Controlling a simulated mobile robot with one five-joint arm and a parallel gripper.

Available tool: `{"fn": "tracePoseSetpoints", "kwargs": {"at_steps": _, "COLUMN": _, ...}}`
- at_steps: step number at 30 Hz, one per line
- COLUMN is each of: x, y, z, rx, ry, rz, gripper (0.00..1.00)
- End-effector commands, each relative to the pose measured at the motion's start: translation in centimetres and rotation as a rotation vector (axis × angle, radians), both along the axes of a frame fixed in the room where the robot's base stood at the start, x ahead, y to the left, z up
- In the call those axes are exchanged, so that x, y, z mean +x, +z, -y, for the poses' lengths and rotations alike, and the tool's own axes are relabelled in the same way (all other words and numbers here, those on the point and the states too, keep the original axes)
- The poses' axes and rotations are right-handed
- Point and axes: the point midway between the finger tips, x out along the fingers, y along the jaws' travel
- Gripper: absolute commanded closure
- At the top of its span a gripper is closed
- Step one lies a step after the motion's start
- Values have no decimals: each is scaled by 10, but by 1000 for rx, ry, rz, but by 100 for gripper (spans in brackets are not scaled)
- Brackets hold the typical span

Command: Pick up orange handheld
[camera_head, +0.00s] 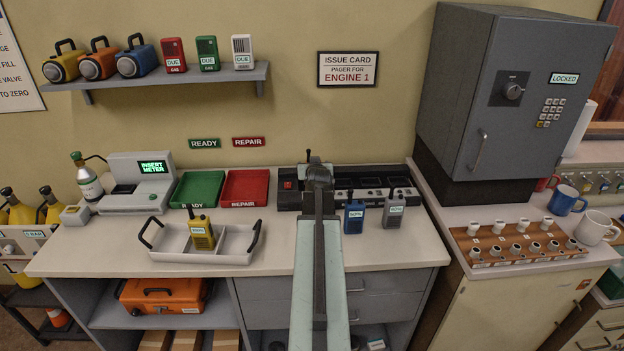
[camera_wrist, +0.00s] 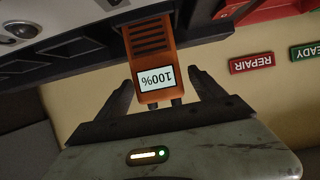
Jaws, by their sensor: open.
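The orange handheld (camera_wrist: 152,52) shows in the wrist view, upside down in the picture, with dark grille slots and a white label reading 100%. My gripper (camera_wrist: 161,78) is open, with one dark finger on each side of the handheld's labelled end. Gaps show between the fingers and its sides, so it does not look gripped. In the head view my arm reaches over the counter to my gripper (camera_head: 318,172) at the black charger bank (camera_head: 345,183). The orange handheld is hidden behind my arm there.
A blue handheld (camera_head: 354,217) and a grey handheld (camera_head: 394,211) stand close right of my arm. A yellow handheld (camera_head: 201,234) stands in a white carrying tray (camera_head: 160,240) at left. Red (camera_head: 245,187) and green (camera_head: 197,187) trays lie left of the charger.

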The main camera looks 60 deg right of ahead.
Motion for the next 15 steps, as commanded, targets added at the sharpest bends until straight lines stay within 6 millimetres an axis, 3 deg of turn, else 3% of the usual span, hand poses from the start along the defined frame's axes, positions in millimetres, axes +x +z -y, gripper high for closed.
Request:
{"fn": "tracePoseSetpoints", "kwargs": {"at_steps": 3, "x": 13, "y": -12, "z": 18, "rx": 0, "ry": 1, "rz": 0, "gripper": 22}}
{"fn": "tracePoseSetpoints", "kwargs": {"at_steps": 10, "x": 15, "y": -11, "z": 18, "rx": 0, "ry": 2, "rz": 1, "gripper": 22}}
{"fn": "tracePoseSetpoints", "kwargs": {"at_steps": 11, "x": 15, "y": -11, "z": 18, "rx": 0, "ry": 2, "rz": 1, "gripper": 27}}
{"fn": "tracePoseSetpoints", "kwargs": {"at_steps": 15, "x": 15, "y": -11, "z": 18, "rx": 0, "ry": 2, "rz": 1, "gripper": 66}}
